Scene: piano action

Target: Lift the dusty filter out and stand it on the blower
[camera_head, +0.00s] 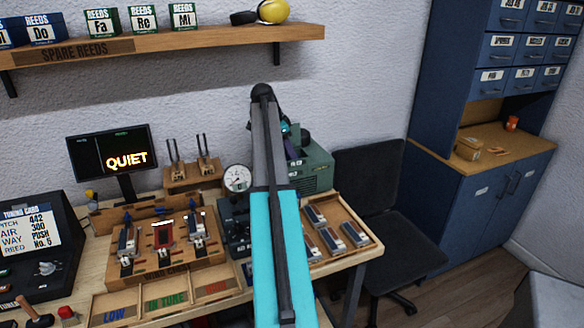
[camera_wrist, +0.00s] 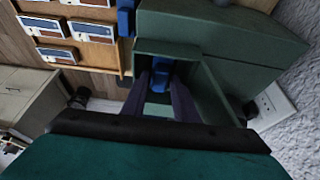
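The blower is a green box (camera_head: 312,172) at the back right of the bench, partly hidden behind my arm. In the wrist view the green housing (camera_wrist: 215,35) has an open, square-walled compartment. A blue tab-like part (camera_wrist: 160,68) shows inside it; I cannot tell whether it belongs to the filter, and no dust can be made out. My gripper (camera_wrist: 161,79) reaches into the compartment with its two dark fingers apart, one on each side of the blue part. Whether they touch it is unclear.
A wooden tray of reed blocks (camera_head: 337,228) stands right of my arm, close to the blower. A round gauge (camera_head: 238,179) is left of it. A shelf (camera_head: 165,43) with green boxes hangs above. A black chair (camera_head: 375,200) stands to the right. A wall socket (camera_wrist: 271,104) shows in the wrist view.

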